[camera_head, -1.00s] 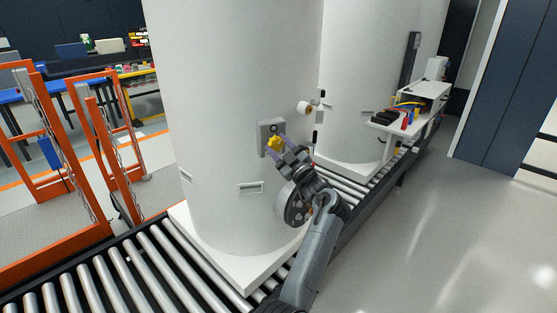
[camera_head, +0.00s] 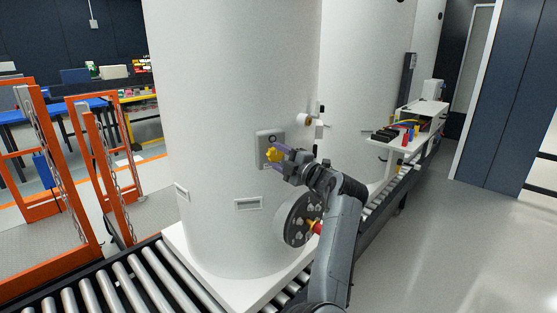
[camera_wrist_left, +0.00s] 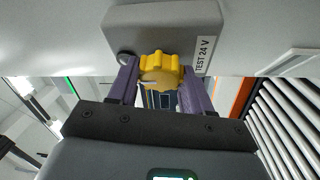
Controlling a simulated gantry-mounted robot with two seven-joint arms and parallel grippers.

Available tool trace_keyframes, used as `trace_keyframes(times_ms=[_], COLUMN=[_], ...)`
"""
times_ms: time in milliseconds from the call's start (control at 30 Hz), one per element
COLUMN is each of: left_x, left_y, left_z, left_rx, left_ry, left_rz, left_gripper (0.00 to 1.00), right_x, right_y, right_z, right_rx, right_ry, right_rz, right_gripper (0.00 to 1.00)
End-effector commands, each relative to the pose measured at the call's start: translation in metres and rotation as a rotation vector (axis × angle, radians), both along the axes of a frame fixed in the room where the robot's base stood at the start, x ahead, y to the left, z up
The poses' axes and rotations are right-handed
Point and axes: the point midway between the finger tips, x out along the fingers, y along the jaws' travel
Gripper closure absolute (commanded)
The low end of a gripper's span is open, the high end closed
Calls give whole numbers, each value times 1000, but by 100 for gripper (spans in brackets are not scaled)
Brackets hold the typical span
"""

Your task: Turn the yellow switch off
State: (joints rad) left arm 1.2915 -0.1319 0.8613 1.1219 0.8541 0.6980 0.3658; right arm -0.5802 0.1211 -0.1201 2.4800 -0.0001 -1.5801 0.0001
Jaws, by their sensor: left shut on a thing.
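The yellow switch (camera_head: 272,155) is a lobed knob on a grey box (camera_head: 264,137) on the side of the large white tank (camera_head: 225,80). My left gripper (camera_head: 277,157) reaches it from the right, with its purple fingers shut on the knob. In the left wrist view the yellow switch (camera_wrist_left: 158,66) sits between the two purple fingers of the left gripper (camera_wrist_left: 158,78), in front of the grey box (camera_wrist_left: 155,25) labelled "TEST 24 V". The fingers hide the knob's sides, and its exact pointing is hard to read. My right gripper is not in view.
The tank stands on a white base (camera_head: 178,240) on a roller conveyor (camera_head: 120,285). A flanged round port (camera_head: 298,218) sticks out just below my arm. Orange frames with chains (camera_head: 85,150) stand at left. Clear grey floor (camera_head: 450,250) lies at right.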

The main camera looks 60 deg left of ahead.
Motion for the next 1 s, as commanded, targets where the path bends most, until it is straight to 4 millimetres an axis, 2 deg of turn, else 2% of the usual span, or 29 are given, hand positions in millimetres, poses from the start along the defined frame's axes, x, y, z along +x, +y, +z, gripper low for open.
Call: trace_keyframes(times_ms=[533, 567, 700, 1000], left_x=[0, 0, 0, 0], left_y=[0, 0, 0, -1], left_z=[1, 1, 1, 0], left_rx=[-2, -2, -3, -3], left_ry=[-25, -26, -24, -23], left_rz=[0, -1, 0, 0], left_gripper=[81, 46, 25, 25], right_x=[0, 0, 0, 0], right_y=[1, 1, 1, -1], right_z=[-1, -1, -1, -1], right_rx=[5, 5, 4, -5], right_ry=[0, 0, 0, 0], right_rz=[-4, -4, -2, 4], right_gripper=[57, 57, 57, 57])
